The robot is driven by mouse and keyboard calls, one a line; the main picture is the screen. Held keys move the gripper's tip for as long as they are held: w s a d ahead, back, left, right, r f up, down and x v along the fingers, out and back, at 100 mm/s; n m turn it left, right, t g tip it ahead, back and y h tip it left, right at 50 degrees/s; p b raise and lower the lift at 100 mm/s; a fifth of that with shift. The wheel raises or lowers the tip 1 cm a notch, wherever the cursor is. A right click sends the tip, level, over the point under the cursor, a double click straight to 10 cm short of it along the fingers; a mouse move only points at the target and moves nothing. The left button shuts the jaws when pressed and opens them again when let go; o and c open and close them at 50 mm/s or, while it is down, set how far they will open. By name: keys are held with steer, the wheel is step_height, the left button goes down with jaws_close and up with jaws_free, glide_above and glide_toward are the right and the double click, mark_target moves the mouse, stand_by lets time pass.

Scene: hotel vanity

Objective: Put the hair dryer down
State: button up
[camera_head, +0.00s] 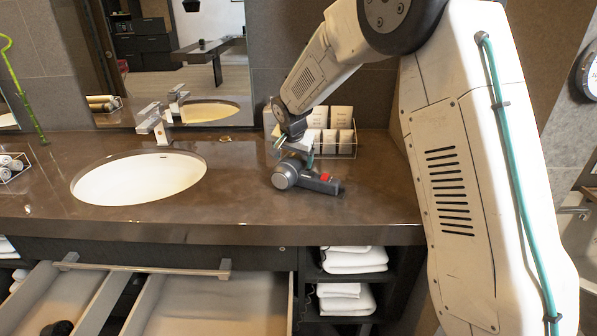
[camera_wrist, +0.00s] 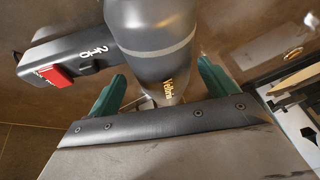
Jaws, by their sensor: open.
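The grey hair dryer (camera_head: 289,174) with a red switch lies on the brown vanity counter (camera_head: 235,190), right of the sink. Its handle points to the right in the head view. In the wrist view the dryer's barrel (camera_wrist: 150,40) lies between the two green fingers of my gripper (camera_wrist: 160,92), and the handle with the red switch (camera_wrist: 56,76) extends left. My gripper also shows in the head view (camera_head: 297,152), right at the dryer. It is open, with a finger on each side of the barrel. Whether the fingers touch the barrel is hard to tell.
A white sink (camera_head: 138,180) and tap (camera_head: 155,122) are to the left. A wire rack with cards (camera_head: 335,138) stands just behind the dryer. An open drawer (camera_head: 205,300) and shelves with white towels (camera_head: 345,262) are below. The counter in front of the dryer is clear.

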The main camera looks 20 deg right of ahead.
steer(key=x, duration=0.5)
steer(key=shift+w+r, duration=0.15)
steer(key=shift+r, duration=0.15)
steer(key=c, duration=1.3)
